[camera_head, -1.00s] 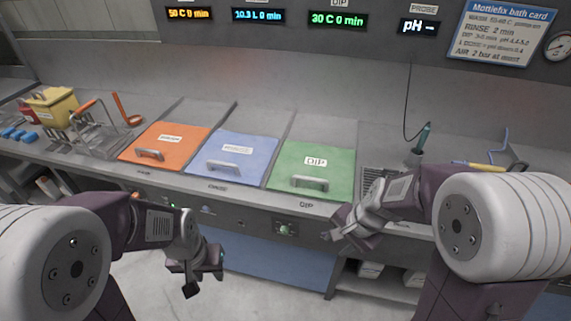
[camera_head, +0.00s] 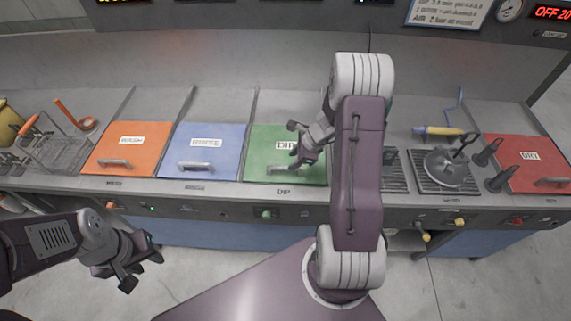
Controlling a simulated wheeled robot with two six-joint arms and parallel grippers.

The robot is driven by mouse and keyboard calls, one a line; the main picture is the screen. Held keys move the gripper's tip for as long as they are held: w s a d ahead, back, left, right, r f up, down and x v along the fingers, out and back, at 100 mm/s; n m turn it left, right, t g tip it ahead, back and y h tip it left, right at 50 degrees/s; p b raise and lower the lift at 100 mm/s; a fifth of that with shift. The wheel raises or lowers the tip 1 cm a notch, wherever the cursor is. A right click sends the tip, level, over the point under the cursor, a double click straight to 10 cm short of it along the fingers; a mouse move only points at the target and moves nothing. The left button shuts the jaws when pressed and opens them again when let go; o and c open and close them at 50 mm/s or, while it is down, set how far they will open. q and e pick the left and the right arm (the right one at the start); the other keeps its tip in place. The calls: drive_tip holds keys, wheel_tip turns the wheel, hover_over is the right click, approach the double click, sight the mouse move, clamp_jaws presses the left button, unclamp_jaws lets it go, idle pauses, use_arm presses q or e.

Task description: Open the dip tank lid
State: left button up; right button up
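The green dip tank lid (camera_head: 258,146), labelled DIP, lies flat and closed in the counter between the blue lid and a dark grate. Its metal handle (camera_head: 283,170) runs along the front part of the lid. My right gripper (camera_head: 297,146) hangs over the right part of the green lid, near the label and just behind the handle. Its fingers look spread, with nothing between them, and I cannot tell if they touch the lid. My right arm hides the lid's right edge. My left gripper (camera_head: 139,272) is open and empty, low in front of the counter at the left.
An orange WASH lid (camera_head: 114,162) and a blue RINSE lid (camera_head: 228,138) lie closed to the left. A red DRY lid (camera_head: 515,160) is at the far right. A burner with a dark pan-like object (camera_head: 446,168) stands right of my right arm. Wire baskets (camera_head: 62,152) are at left.

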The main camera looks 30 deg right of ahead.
sight(285, 167)
drive_tip(key=x, duration=0.5)
drive_tip(key=shift+w+f, duration=0.3)
drive_tip(key=shift+f, duration=0.05)
drive_tip(key=shift+a+f, duration=0.1)
drive_tip(key=shift+f, duration=0.3)
drive_tip(key=shift+w, duration=0.15)
clamp_jaws()
idle(0.5)
